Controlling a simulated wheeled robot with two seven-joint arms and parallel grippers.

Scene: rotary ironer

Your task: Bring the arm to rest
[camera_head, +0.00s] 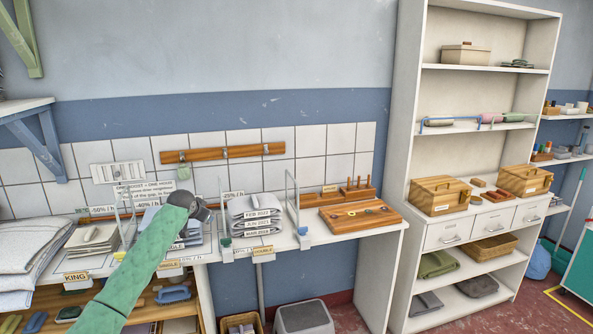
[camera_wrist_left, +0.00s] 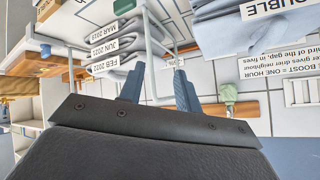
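My left arm, with a green sleeve-like cover (camera_head: 142,262), reaches up from the bottom left in the head view, over the front of the work table. My left gripper (camera_wrist_left: 158,82) shows two blue-grey fingers standing apart with nothing between them, so it is open and empty. In the head view its dark wrist end is in front of the middle of the table, left of the stack of dated grey linen (camera_head: 254,216); its fingers are hard to make out there. My right gripper is in neither view.
A white wire divider (camera_head: 298,205) stands right of the linen. A wooden board with pegs (camera_head: 360,216) lies farther right on the table. A tall white shelf unit (camera_head: 404,150) stands right. Folded sheets (camera_head: 28,250) lie at left. A wooden rail (camera_head: 222,153) is on the wall.

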